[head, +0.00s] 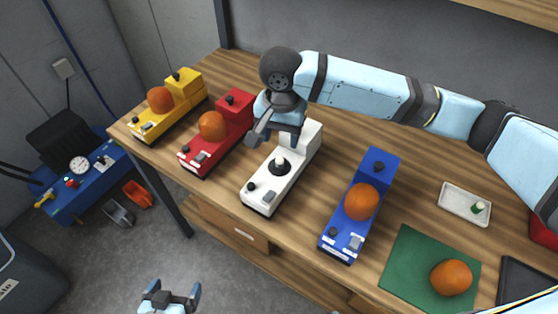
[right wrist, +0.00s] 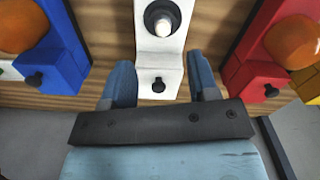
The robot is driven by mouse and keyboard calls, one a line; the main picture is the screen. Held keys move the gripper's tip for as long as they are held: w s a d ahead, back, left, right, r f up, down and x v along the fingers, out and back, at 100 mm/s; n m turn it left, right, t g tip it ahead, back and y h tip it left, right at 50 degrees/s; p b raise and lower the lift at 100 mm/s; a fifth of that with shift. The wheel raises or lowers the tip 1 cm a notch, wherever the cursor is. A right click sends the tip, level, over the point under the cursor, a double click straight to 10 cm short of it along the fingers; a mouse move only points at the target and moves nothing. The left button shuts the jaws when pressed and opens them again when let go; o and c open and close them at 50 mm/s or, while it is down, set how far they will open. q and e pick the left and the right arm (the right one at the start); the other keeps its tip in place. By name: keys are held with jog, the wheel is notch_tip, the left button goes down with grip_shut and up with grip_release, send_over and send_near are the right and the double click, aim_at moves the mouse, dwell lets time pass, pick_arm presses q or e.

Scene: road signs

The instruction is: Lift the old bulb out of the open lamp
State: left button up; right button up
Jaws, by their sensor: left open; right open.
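The white lamp (head: 262,190) is open on the wooden table, with no orange dome on it. A pale bulb (head: 280,161) stands upright in its dark round socket; it also shows in the right wrist view (right wrist: 163,22). My right gripper (head: 279,138) is open and empty above the rear part of the white lamp. In the right wrist view its fingers (right wrist: 160,72) appear on either side of the lamp's black-knobbed end, with the bulb beyond the fingertips. My left gripper (head: 170,297) is open and empty, low in front of the table.
Yellow (head: 146,124), red (head: 193,155) and blue (head: 344,231) lamps with orange domes flank the white one. A loose orange dome (head: 451,278) lies on a green mat (head: 405,265). A white tray (head: 456,200) holds a small green-and-white bulb (head: 479,208).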

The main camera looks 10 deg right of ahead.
aim_at(279, 158)
jog(key=f, duration=0.8)
jog(key=shift+w+f, duration=0.1)
jog(key=shift+w, duration=0.1)
jog(key=shift+a, duration=0.1)
jog(key=c, duration=1)
